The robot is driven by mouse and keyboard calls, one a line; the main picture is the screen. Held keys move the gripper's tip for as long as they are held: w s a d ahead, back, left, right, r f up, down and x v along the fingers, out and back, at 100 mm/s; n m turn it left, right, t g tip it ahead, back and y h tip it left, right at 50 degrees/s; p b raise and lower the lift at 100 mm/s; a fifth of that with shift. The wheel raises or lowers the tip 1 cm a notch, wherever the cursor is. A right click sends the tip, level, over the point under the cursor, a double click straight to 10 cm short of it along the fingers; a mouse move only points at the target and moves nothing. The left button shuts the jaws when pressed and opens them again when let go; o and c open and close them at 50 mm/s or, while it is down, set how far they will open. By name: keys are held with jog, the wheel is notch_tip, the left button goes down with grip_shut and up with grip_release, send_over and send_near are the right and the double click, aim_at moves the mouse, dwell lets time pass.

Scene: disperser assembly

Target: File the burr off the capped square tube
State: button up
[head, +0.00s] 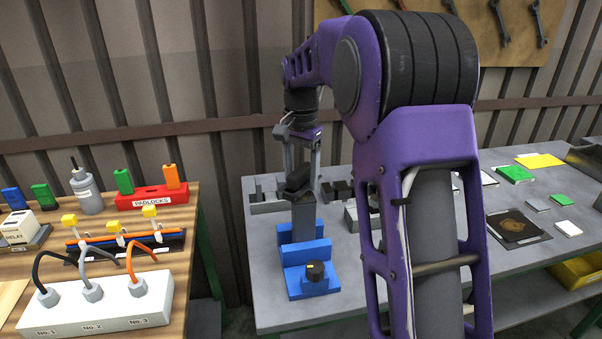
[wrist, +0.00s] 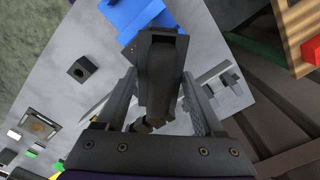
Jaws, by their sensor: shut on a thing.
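A grey square tube (head: 304,222) stands upright in a blue vise (head: 294,254) with a black knob, on the grey table. The vise also shows at the top of the wrist view (wrist: 133,14). My gripper (head: 301,172) points down right above the tube. It is shut on a dark elongated piece (head: 298,178), which also shows between the fingers in the wrist view (wrist: 160,78). The piece's lower end is at the tube's top; I cannot tell whether they touch. It hides the tube's top, so the cap and the burr cannot be made out. I cannot tell whether the piece is a file.
Grey blocks (head: 267,206) stand behind the vise. Cards and a dark plate (head: 518,227) lie on the table's right. A separate wooden bench (head: 191,210) at left carries padlocks, a bottle and a white cable box (head: 100,307). My arm hides part of the table's middle.

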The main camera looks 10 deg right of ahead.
aim_at(304, 189)
jog(key=shift+s+b, duration=0.7)
jog(key=shift+s, duration=0.8)
jog(key=s, duration=0.3)
jog(key=shift+b, duration=0.4)
jog(key=shift+w+f, duration=0.1)
jog(key=shift+w, duration=0.05)
